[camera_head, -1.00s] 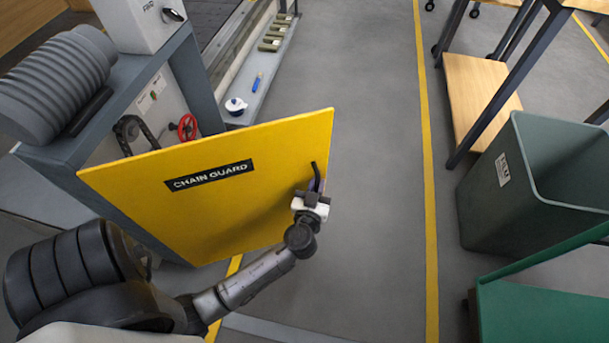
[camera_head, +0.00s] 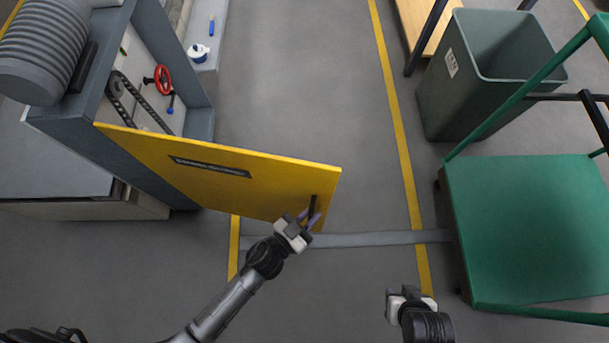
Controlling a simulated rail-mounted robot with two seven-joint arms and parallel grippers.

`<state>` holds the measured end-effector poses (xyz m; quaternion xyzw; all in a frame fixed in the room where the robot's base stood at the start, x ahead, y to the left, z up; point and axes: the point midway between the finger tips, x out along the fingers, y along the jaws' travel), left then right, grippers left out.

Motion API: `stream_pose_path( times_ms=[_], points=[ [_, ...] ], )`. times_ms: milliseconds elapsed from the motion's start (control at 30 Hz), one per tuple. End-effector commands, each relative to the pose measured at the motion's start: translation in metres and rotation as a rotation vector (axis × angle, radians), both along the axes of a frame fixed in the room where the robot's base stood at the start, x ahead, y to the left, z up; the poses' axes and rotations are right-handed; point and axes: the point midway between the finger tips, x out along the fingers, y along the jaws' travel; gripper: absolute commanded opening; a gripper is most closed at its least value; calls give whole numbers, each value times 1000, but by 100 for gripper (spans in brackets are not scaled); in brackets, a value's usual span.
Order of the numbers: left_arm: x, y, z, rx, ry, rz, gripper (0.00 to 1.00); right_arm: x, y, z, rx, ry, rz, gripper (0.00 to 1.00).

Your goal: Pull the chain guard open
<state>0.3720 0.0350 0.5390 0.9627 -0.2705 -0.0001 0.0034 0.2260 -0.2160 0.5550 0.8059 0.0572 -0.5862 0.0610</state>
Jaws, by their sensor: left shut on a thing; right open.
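The yellow chain guard (camera_head: 215,178) is a flat panel standing swung out from the grey machine frame, its left edge at the frame and its free edge out over the floor. Its black label is seen at a steep angle. A dark handle (camera_head: 312,206) sits near the free edge. My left gripper (camera_head: 306,222) is shut on the handle. My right gripper (camera_head: 408,292) is open and empty above the floor at the lower right, well away from the guard. Behind the guard, the chain (camera_head: 140,100) and a red handwheel (camera_head: 162,78) show inside the opening.
A grey-green bin (camera_head: 455,105) and a green cart (camera_head: 530,225) stand on the right. A grey floor strip (camera_head: 370,239) crosses below the guard. A ledge with a white and blue item (camera_head: 198,52) is at the top. Floor between guard and bin is clear.

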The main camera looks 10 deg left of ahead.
Motion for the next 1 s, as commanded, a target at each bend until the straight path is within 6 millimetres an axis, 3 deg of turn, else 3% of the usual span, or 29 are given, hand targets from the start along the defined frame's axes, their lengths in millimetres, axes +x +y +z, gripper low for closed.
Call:
stream_pose_path(
  times_ms=[233, 700, 733, 800, 1000],
  points=[
    [-25, -3, -1, 2, 4, -74, 0, 0, 0, 12, 1, -1, -1, 43],
    [-30, -2, -3, 5, 4, -86, 0, 0, -1, 12, -2, 0, 1, 43],
    [-30, -2, -3, 5, 4, -86, 16, 0, -1, 12, -3, 0, 2, 43],
    [-30, -2, -3, 5, 4, -86, 22, 0, -1, 12, -4, -1, 3, 43],
    [-29, -3, -2, 4, 2, -86, 24, 0, -2, 12, -7, 0, 4, 43]
  ],
)
